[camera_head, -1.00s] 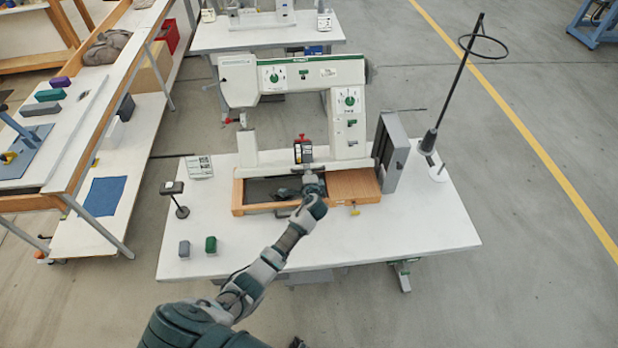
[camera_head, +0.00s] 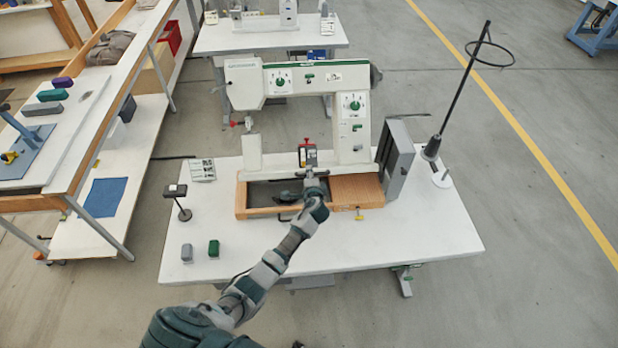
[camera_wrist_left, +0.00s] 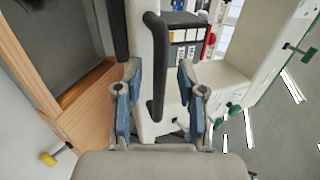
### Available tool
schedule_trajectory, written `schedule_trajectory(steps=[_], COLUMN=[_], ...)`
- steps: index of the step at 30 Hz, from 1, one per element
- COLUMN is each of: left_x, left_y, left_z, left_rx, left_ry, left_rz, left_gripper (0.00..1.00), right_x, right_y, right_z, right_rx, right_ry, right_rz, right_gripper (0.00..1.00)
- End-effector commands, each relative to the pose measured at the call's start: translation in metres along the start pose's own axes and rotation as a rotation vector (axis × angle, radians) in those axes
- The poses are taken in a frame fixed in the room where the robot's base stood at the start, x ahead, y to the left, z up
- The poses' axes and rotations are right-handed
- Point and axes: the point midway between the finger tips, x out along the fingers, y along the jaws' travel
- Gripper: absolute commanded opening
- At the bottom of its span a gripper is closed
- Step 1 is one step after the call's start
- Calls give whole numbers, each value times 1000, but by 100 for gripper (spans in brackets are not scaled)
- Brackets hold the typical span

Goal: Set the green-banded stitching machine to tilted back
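The green-banded stitching machine (camera_head: 318,78) is white, with a green stripe along its top arm. It stands at the back of a wooden frame (camera_head: 285,212) on the white table. The frame's dark well shows in front of the machine's bed; I cannot tell the exact tilt. My left gripper (camera_head: 313,178) is low in front of the bed, near a block with a red knob (camera_head: 307,150). In the left wrist view the left gripper (camera_wrist_left: 157,95) is open, with a dark upright bar (camera_wrist_left: 156,70) between its fingers and gaps beside it. My right gripper is not in view.
A grey box (camera_head: 396,160) and a thread stand (camera_head: 432,148) are right of the machine. A small dark stand (camera_head: 178,198), a grey block (camera_head: 187,252) and a green block (camera_head: 213,247) are at left. The table's front right is clear.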

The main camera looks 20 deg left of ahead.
Motion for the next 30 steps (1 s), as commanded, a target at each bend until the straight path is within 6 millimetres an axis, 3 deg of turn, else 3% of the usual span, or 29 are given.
schedule_trajectory(steps=[5, 12, 18, 30], left_x=[-19, -71, -104, -116], left_y=[1, 2, 2, 1], left_z=[-2, 2, 4, 5], left_rx=[-1, -4, -4, -2], left_ry=[3, 3, 1, -2], left_rz=[0, 1, 3, 3], left_gripper=[39, 39, 39, 39], right_x=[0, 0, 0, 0], right_y=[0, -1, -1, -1], right_z=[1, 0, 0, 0], right_rx=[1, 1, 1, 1], right_ry=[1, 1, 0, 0], right_rz=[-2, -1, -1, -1], right_gripper=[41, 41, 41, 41])
